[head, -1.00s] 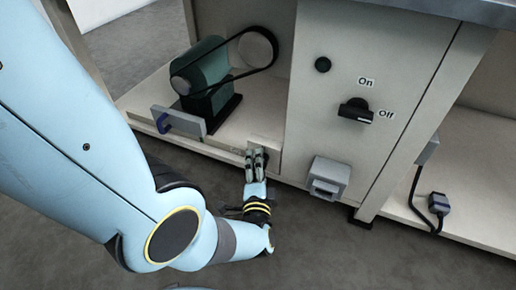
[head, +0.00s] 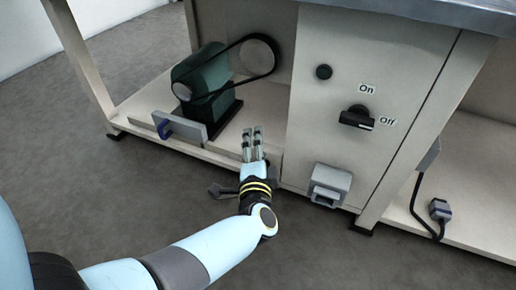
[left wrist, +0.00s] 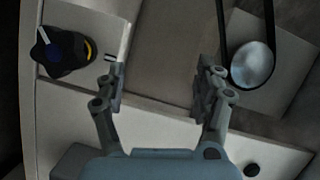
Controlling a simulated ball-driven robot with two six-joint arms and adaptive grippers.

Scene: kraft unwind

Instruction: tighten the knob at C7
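My left gripper (head: 252,132) is in front of the cabinet's lower shelf, below and left of the switch panel. In the left wrist view its fingers (left wrist: 162,85) stand apart with nothing between them. A dark knob-like part (left wrist: 62,62) with a white pointer, a blue patch and a yellow arc shows there, left of the fingers and clear of them. In the head view a black rotary switch (head: 357,118) sits on the panel between the labels On and Off. I cannot tell whether these two are the same part. No C7 mark is readable. My right gripper is out of view.
A green motor (head: 207,78) with a belt (head: 262,42) stands on the shelf behind a grey plate (head: 190,131) with a blue part. A grey box (head: 328,185) juts out low on the panel. The floor in front is open.

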